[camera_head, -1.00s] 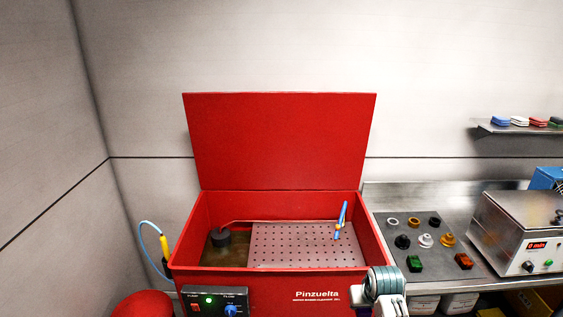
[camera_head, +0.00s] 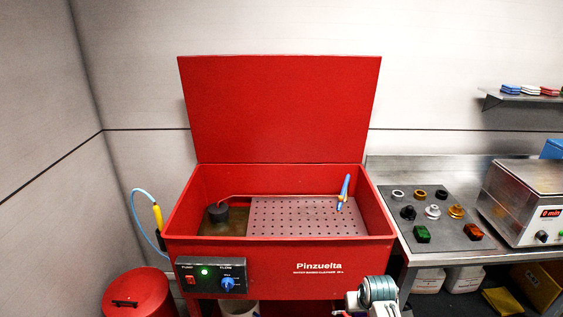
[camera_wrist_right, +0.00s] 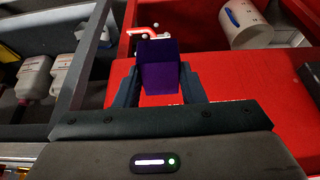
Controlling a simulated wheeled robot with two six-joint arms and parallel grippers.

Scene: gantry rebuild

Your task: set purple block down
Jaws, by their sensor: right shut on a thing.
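The purple block (camera_wrist_right: 158,72) is in the right wrist view, held between the two fingers of my right gripper (camera_wrist_right: 158,85). The gripper is shut on it, with the red front of the parts washer behind it. In the head view, part of my right arm shows at the bottom, in front of the washer; the block itself cannot be made out there. My left gripper is not in view.
The red parts washer (camera_head: 180,222) stands open, with a perforated shelf (camera_head: 290,228) and a blue brush (camera_head: 344,190) inside. To its right is a steel bench (camera_head: 420,172) with a mat of small parts (camera_head: 445,193) and a steel heated unit (camera_head: 515,203). A red bin (camera_head: 138,290) stands at lower left.

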